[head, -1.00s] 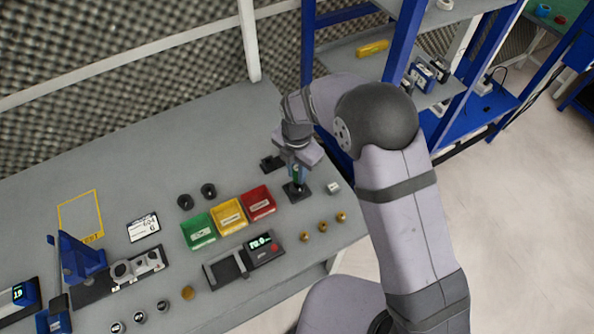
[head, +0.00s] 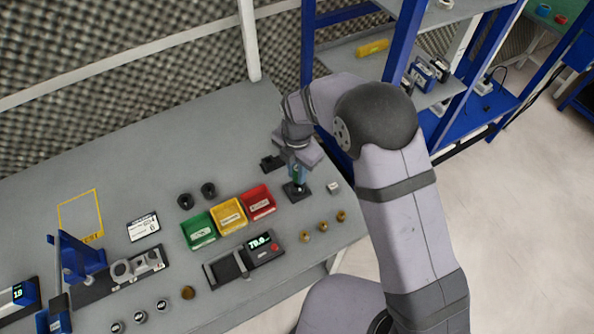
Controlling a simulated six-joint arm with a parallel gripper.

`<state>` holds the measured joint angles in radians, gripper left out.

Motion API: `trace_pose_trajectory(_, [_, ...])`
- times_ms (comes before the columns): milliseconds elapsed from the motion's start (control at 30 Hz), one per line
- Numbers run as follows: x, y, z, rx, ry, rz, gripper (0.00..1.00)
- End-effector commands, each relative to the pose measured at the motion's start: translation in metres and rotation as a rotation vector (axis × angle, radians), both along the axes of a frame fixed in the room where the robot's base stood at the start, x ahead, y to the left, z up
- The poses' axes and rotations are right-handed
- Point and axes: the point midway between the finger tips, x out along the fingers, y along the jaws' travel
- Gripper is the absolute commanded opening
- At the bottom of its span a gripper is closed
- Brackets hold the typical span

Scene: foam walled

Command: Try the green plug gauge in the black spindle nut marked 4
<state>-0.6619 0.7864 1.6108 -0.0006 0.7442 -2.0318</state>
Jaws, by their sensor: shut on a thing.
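My gripper (head: 297,174) is at the right part of the bench, pointing down and shut on the green plug gauge (head: 296,178). The gauge is upright, just above or at a small dark square block (head: 297,192); I cannot tell whether it is in the block or clear of it. Several dark nuts with white marks (head: 162,305) lie at the front edge. Their numbers are too small to read, so I cannot tell which is marked 4.
Green (head: 199,230), yellow (head: 228,215) and red (head: 258,202) bins stand left of my gripper. A scale (head: 245,260) and several brass pieces (head: 323,226) lie in front. A blue press (head: 80,257) is at left. A blue shelf rack (head: 400,60) stands behind the arm.

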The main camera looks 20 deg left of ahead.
Motion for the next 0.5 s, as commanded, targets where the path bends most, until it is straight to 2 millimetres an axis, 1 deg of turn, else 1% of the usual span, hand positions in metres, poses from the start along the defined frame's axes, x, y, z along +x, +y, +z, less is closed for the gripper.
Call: trace_pose_trajectory(500, [0.0002, 0.0001, -0.0074, 0.0, 0.0, 0.0, 0.0])
